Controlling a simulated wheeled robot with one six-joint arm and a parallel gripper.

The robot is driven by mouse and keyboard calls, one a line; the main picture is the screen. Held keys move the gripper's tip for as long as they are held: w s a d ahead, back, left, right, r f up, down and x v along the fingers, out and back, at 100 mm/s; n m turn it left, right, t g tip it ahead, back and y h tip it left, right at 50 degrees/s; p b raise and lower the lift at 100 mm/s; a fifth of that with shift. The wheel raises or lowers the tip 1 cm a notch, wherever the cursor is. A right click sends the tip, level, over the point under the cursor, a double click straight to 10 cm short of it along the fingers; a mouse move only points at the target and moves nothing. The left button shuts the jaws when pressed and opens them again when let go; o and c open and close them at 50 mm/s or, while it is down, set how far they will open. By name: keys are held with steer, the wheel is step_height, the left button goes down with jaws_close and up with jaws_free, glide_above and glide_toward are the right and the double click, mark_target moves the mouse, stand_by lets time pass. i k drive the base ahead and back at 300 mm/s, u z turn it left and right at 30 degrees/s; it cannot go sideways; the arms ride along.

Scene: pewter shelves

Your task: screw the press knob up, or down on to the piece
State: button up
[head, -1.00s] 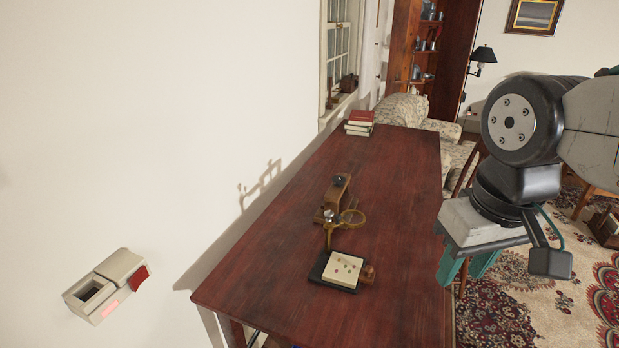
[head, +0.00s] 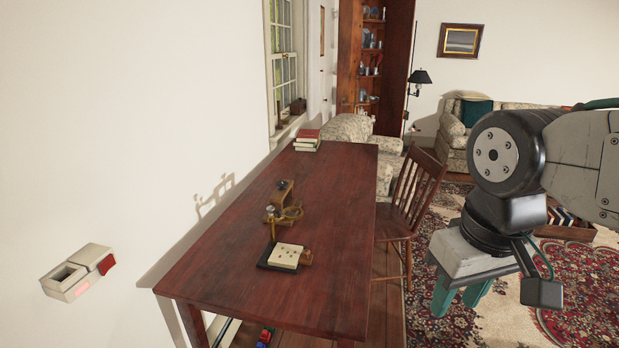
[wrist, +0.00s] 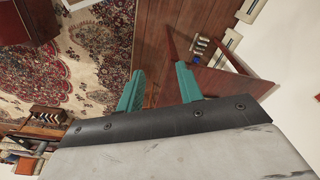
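On the dark red wooden table (head: 235,285) stands a small wood-and-brass device (head: 282,198) with a dark round knob (head: 284,184) on top. I cannot tell for sure that this is the press knob. A brass ring (head: 292,212) on a stand is close in front of it and partly overlaps it. A pale square board with dots (head: 286,255) lies on a dark base nearer me. My gripper (head: 457,301) hangs right of the table, well apart from these things. Its teal fingers are spread and empty, as the wrist view (wrist: 159,88) also shows.
A wooden chair (head: 410,205) stands at the table's right side. Books (head: 307,142) are stacked at the far end. A white wall box (head: 76,272) is at the left. Much of the tabletop is clear. A patterned rug (head: 590,290) covers the floor at right.

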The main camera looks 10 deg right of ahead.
mark_target(281, 184)
steer(key=z, duration=0.15)
steer(key=i, duration=1)
